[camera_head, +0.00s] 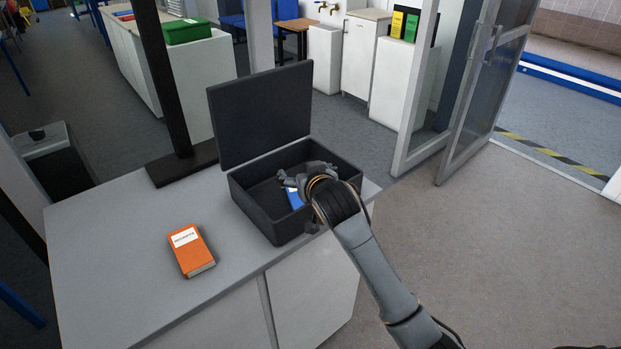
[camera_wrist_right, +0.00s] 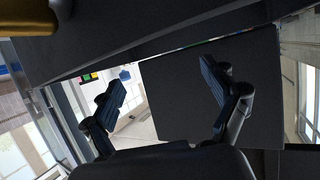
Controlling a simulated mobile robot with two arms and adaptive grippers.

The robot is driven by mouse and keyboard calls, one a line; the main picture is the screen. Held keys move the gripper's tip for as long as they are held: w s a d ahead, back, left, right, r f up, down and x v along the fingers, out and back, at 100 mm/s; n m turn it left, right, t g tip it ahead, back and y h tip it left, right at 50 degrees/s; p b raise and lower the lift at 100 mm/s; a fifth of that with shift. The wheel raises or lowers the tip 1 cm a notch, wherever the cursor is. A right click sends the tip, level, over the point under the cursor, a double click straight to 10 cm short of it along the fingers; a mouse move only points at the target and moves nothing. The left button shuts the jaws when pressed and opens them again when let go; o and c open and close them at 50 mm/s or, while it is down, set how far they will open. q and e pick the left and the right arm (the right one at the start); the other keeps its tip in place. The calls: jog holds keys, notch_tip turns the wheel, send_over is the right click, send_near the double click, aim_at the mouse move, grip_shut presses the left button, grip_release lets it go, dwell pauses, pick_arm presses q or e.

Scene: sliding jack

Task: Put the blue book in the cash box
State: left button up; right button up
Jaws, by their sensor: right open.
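The black cash box (camera_head: 272,228) stands on the grey counter in the head view, its lid (camera_head: 258,112) raised at the back. The blue book (camera_head: 293,198) is inside the box, partly hidden by my right gripper. My right gripper (camera_head: 288,181) is over the right part of the open box, close to the book. In the right wrist view, the two fingers of my right gripper (camera_wrist_right: 166,88) are spread apart with nothing between them. I cannot make out the blue book in that view. My left gripper is not in view.
An orange book (camera_head: 190,249) lies on the counter (camera_head: 110,250) left of the box. A black post with a flat base (camera_head: 183,164) stands at the counter's back edge. The counter's front left is clear. A glass door (camera_head: 487,85) stands open at the right.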

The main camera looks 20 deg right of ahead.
jog(key=v, duration=1.2)
jog(key=shift+r+b, duration=0.25)
jog(key=shift+b, duration=0.2)
jog(key=shift+a, duration=0.1)
